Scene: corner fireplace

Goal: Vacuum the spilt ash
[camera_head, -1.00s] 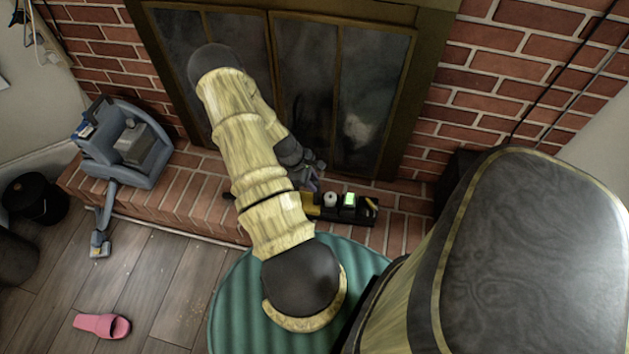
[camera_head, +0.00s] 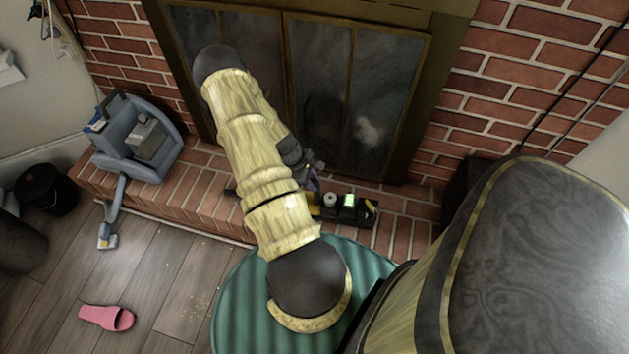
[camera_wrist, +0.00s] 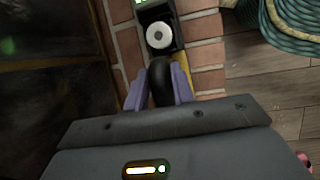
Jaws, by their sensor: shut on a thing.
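My gripper (camera_wrist: 161,88) has its purple fingers shut on a black rounded part (camera_wrist: 160,90) of a tool with a yellow section (camera_wrist: 159,66). In the head view, my gripper (camera_head: 312,180) is over the brick hearth, largely behind my arm.
A glass-doored fireplace (camera_head: 310,90) stands behind the hearth (camera_head: 205,200). A green ribbed round seat (camera_head: 240,310) is in front, under my arm. A black bucket (camera_head: 45,188) and a pink slipper (camera_head: 107,317) are at left. Floor between slipper and hearth is mostly clear.

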